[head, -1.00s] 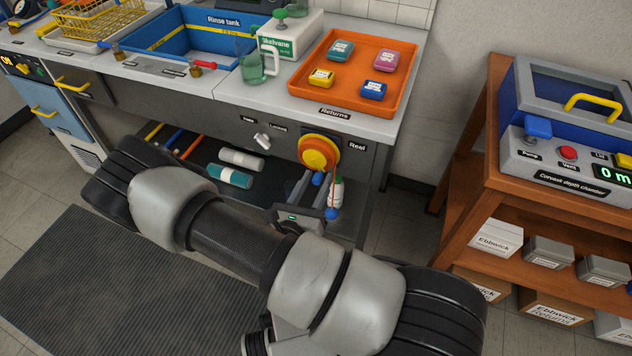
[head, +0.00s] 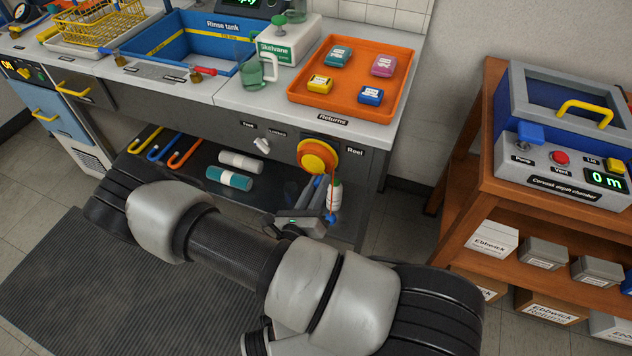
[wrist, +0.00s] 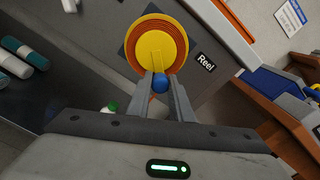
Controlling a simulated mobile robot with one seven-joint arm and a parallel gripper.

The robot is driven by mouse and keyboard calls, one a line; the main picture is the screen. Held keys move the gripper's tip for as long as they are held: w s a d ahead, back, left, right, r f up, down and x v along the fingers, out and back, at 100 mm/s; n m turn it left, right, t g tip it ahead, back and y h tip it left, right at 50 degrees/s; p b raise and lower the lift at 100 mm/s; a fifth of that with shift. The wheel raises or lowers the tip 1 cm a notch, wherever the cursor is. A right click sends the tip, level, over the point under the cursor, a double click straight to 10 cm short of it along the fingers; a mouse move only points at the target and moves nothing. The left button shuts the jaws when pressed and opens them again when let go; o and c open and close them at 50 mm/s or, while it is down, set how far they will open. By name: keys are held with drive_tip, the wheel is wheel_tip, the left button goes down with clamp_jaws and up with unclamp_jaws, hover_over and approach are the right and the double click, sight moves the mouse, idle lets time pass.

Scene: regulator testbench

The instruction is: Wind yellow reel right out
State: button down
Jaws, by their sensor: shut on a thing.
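The yellow reel (head: 314,156) with its orange rim is mounted on the bench front beside the "Reel" label; it fills the top middle of the wrist view (wrist: 157,45). A yellow crank bar runs down from its middle to a blue knob (wrist: 160,83). My gripper (wrist: 163,86) is shut on this knob, one grey finger on each side. In the head view my gripper (head: 312,188) is below the reel, partly hidden by its own body. An orange line hangs from the reel's right side, with a blue piece (head: 330,218) at its lower end.
A white bottle (head: 335,194) with a green cap stands close to my gripper's right. Two rolls (head: 230,178) and several coloured hooks are on the left under the bench. An orange tray (head: 350,103) lies above. A wooden shelf unit (head: 464,180) stands right.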

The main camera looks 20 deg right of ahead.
sight(320, 157)
drive_tip(key=n+p, duration=0.1)
drive_tip(key=n, duration=0.1)
drive_tip(key=r+n+p, duration=0.2)
drive_tip(key=n, duration=0.1)
drive_tip(key=shift+s+d+n, duration=0.3)
drive_tip(key=shift+s+d, duration=0.05)
drive_tip(key=shift+d, duration=0.05)
drive_tip(key=n+p, duration=0.1)
drive_tip(key=r+n+p, duration=0.1)
drive_tip(key=n, duration=0.1)
drive_tip(key=n+p, duration=0.1)
drive_tip(key=n, duration=0.1)
drive_tip(key=shift+r, duration=0.4)
drive_tip(key=n, duration=0.2)
drive_tip(key=r+n+p, duration=0.1)
drive_tip(key=n, duration=0.2)
drive_tip(key=shift+w+a+r+n+p, duration=0.25)
drive_tip(key=shift+a+r+n+p, duration=0.05)
drive_tip(key=shift+a+n+p, duration=0.1)
drive_tip(key=shift+w+a+r+n+p, duration=0.2)
drive_tip(key=shift+n, duration=0.85)
drive_tip(key=shift+w+a+r+n+p, duration=0.15)
drive_tip(key=shift+r+n, duration=0.05)
drive_tip(key=shift+n, duration=0.85)
drive_tip(key=c, duration=1.6)
unclamp_jaws()
drive_tip(key=v, duration=1.7)
drive_tip(key=shift+s+a+r, duration=0.1)
drive_tip(key=shift+s+a, duration=0.05)
